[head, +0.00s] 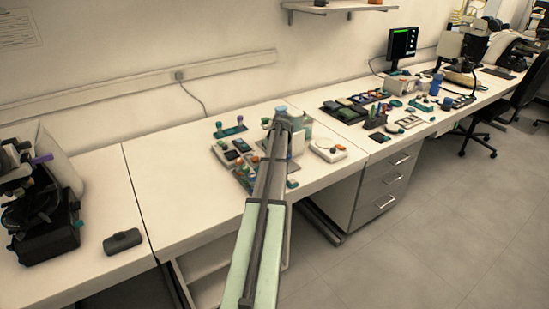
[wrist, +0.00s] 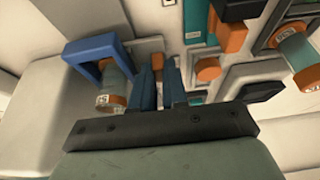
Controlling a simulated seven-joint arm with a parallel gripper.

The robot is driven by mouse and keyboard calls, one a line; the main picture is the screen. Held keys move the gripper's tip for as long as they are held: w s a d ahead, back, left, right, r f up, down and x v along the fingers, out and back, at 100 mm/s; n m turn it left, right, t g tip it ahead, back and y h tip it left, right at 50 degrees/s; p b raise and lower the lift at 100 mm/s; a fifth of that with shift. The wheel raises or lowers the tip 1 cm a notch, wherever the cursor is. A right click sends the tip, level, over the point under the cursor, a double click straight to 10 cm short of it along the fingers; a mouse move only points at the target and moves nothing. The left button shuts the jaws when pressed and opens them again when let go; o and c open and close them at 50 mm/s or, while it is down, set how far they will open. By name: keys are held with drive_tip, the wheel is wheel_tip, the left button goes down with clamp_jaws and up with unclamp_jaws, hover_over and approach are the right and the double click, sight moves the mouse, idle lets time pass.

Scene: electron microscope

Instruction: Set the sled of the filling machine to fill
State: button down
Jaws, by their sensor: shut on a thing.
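In the wrist view my gripper (wrist: 158,80) points away from the camera, its two narrow blue-dark fingers close together. A small orange piece (wrist: 157,62) shows between the fingertips, and they are shut on it. It looks like the handle of the filling machine's sled, but the sled's position cannot be read. To its left, a blue bracket (wrist: 93,48) arches beside a teal and orange cylinder (wrist: 112,85). These look like part of the filling machine. In the head view my own arm hides the gripper and most of what it holds.
In the wrist view an orange cap (wrist: 208,68) and a teal vial with orange ends (wrist: 293,53) stand close on the right. In the head view a white round-topped device (head: 327,150) is right of my arm. The left bench (head: 170,185) has bare room.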

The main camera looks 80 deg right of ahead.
drive_tip(key=c, duration=1.4)
unclamp_jaws()
drive_tip(key=shift+a+r, duration=0.1)
drive_tip(key=v, duration=1.3)
drive_tip(key=shift+s+a+r, duration=0.1)
drive_tip(key=shift+s+r, duration=0.05)
drive_tip(key=shift+r, duration=0.15)
